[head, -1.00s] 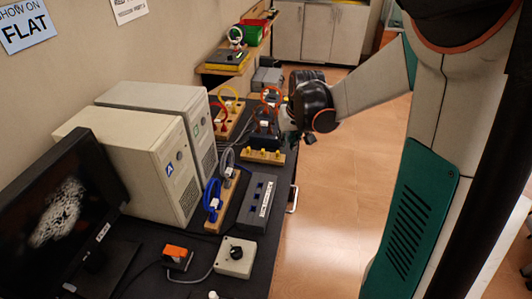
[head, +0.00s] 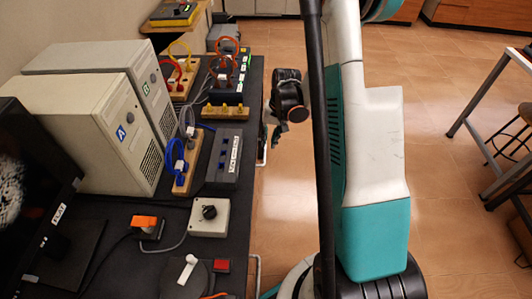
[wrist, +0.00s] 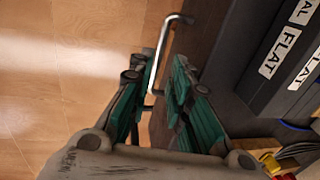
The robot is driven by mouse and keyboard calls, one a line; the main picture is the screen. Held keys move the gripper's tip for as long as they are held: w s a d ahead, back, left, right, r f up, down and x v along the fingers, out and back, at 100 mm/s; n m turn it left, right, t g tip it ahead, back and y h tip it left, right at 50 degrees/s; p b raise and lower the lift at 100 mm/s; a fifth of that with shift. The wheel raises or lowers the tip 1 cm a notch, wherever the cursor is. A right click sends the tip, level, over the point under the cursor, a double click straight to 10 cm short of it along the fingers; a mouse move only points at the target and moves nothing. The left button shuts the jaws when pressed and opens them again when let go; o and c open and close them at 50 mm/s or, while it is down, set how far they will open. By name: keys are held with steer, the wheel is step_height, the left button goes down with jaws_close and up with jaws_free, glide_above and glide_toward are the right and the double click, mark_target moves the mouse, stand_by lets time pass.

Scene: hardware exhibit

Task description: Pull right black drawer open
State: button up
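The black bench (head: 245,190) has silver bar handles on its right-hand side. The far handle (head: 262,154) is beside the long grey box, and its drawer front is barely visible. My gripper (head: 268,128) is at the far end of this handle, beside the bench edge. In the wrist view, the bent silver handle (wrist: 161,48) reaches down between the two green-sided fingers of my gripper (wrist: 159,72). The fingers are apart, with a gap around the bar; whether either touches it is unclear. I cannot see whether the drawer is out at all.
A second handle (head: 257,272) is nearer on the same side. The bench top holds computer towers (head: 85,110), a grey box (head: 224,158), a knob box (head: 210,217) and cabled blocks. Wooden floor (head: 440,180) is open at right, with a table (head: 495,70) beyond.

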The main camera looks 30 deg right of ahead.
mark_target(265, 154)
steer(key=f, duration=0.2)
steer(key=f+b, duration=0.1)
steer(key=f, duration=0.1)
steer(key=a+f+b, duration=0.1)
steer(key=f, duration=0.1)
steer(key=shift+w+f, duration=0.35)
jaws_close()
